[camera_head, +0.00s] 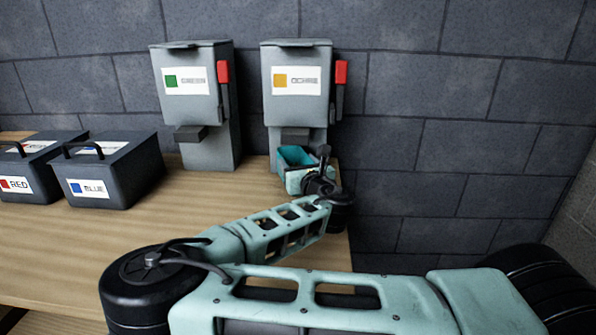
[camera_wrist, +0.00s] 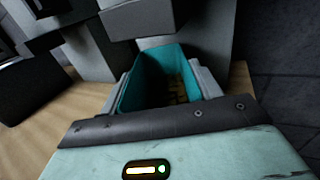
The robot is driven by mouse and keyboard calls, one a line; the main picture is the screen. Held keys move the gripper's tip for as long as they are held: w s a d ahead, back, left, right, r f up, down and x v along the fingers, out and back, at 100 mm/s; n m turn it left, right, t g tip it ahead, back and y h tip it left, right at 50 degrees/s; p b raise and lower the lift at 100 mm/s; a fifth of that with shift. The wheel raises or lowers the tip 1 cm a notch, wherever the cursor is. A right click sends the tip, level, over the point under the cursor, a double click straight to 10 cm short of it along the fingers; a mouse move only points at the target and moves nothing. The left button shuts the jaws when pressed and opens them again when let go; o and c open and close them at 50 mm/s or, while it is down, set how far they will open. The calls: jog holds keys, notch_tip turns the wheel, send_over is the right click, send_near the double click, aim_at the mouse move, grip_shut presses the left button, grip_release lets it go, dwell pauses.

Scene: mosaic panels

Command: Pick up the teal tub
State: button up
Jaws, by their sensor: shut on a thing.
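The teal tub (camera_head: 293,155) is at the right end of the table, in front of the ochre dispenser (camera_head: 297,110) and just below its spout. My gripper (camera_head: 298,180) is shut on the tub from the near side. In the wrist view the tub (camera_wrist: 150,78) sits between the two grey fingers of my gripper (camera_wrist: 162,88), upright and open at the top. Some ochre-yellow bits (camera_wrist: 184,85) show inside it. The tub's underside is hidden, so I cannot tell whether it touches the table.
A green-labelled dispenser (camera_head: 195,120) with a red lever stands to the left. Farther left are the blue-labelled box (camera_head: 115,170) and red-labelled box (camera_head: 40,165), both with handles. The table (camera_head: 120,235) is clear in front of them. A grey block wall stands behind.

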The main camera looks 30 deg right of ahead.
jog(key=shift+r, duration=0.85)
jog(key=s+a+p, duration=0.1)
jog(key=s+p, duration=0.7)
jog(key=s, duration=0.1)
jog(key=s+a+p, duration=0.2)
jog(key=s+p, duration=0.6)
jog(key=p, duration=0.1)
jog(key=shift+s+a+f, duration=0.15)
jog(key=shift+s+a, duration=0.1)
jog(key=shift+s, duration=0.1)
